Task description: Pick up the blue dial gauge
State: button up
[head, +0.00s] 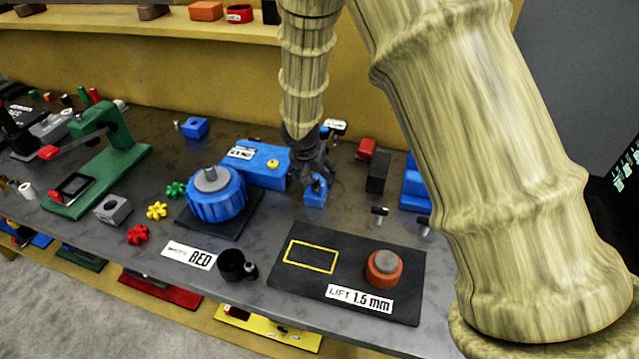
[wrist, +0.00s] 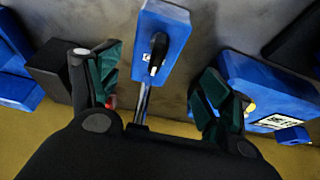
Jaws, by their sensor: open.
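A small blue block with a black knob-like part and a metal rod (wrist: 165,22) stands between and beyond my fingertips in the wrist view. It looks like the blue dial gauge, though I see no dial face. In the head view a small blue block (head: 315,196) shows right under my gripper (head: 314,178), partly hidden by the fingers. My gripper (wrist: 155,82) is open, with green-padded fingers on either side of the metal rod. I see no clear contact. The fingers are tilted down to the bench.
The blue positioner (head: 216,204) and its labelled blue box (head: 262,178) stand close left of my gripper. A black block (head: 378,172), a red block (head: 367,149) and blue blocks (head: 415,190) stand to the right. A dark mat (head: 345,262) lies in front.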

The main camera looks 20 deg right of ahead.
aim_at(320, 185)
jog(key=shift+x, duration=0.95)
jog(key=shift+w+d+f+p, duration=0.15)
jog(key=shift+d+f+p, duration=0.35)
jog(key=shift+f+p, duration=0.2)
jog(key=shift+p+x, duration=0.55)
jog(key=shift+x, duration=1.3)
jog(key=shift+d+r, duration=0.1)
jog(key=shift+d, duration=0.1)
jog(key=shift+c, duration=0.4)
jog(key=shift+w, duration=0.2)
grip_shut()
